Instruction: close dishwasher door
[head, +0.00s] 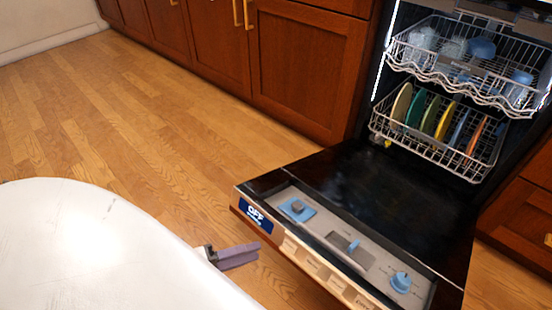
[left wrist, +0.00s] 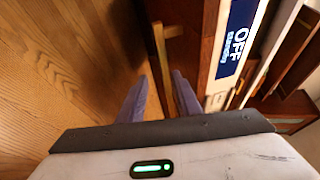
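The dishwasher door (head: 390,200) hangs open, folded down, with its black inner face up. Its outer edge carries a blue OFF display (head: 255,215), grey panel and light blue parts. My left gripper (head: 258,252) is just outside the door's edge, below the OFF display in the head view; whether it is under the door or touching it I cannot tell. My right gripper is not in view.
The upper rack (head: 470,70) holds cups and bowls; the lower rack (head: 440,140) holds several coloured plates. Both seem inside the cavity. Wooden cabinets (head: 300,70) stand left of the dishwasher. The wood floor (head: 130,130) on the left is clear.

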